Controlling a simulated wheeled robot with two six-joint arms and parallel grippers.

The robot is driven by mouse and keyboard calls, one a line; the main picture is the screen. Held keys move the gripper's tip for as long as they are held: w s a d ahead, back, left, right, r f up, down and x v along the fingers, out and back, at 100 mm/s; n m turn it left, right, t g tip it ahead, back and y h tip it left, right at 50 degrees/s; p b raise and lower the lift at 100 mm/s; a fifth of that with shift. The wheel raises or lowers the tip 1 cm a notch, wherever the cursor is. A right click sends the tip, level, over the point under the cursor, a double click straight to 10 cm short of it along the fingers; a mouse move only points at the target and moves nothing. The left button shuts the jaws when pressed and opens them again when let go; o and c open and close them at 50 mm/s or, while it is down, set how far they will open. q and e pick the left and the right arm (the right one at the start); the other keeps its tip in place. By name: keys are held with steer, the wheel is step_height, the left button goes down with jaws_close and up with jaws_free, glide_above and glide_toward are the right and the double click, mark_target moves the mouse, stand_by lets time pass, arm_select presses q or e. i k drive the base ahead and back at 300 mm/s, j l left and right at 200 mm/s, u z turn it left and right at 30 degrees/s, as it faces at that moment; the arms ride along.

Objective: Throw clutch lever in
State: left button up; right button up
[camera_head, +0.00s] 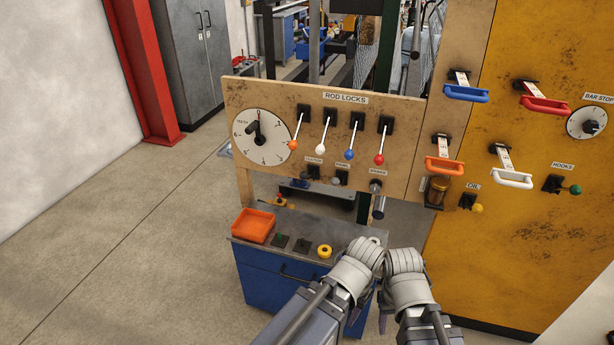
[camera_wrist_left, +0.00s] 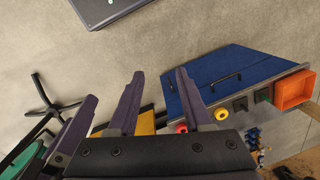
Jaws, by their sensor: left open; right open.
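The rod-lock board (camera_head: 240,95) faces me in the head view. Below its coloured levers, a small label that seems to read "CLUTCH" (camera_head: 313,160) sits above a short dark lever (camera_head: 308,177); the lever's exact position is too small to tell. My left gripper (camera_head: 360,255) and right gripper (camera_head: 405,262) are side by side at the lower middle, in front of the board and apart from it. In the left wrist view my left gripper (camera_wrist_left: 158,75) shows two spread purple fingers with nothing between them. My right gripper is open; its fingers are mostly hidden in the head view.
A blue cabinet (camera_head: 262,275) with an orange tray (camera_head: 253,226) and a yellow ring (camera_head: 324,251) stands below the board. A large yellow panel (camera_head: 520,230) with coloured handles rises at the right. Open floor (camera_head: 120,240) lies to the left.

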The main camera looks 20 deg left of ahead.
mark_target(304, 175)
steer(key=i+j, duration=0.25)
steer(key=i, duration=0.2)
steer(key=i+j, duration=0.25)
steer(key=i, duration=0.15)
steer(key=u, duration=0.05)
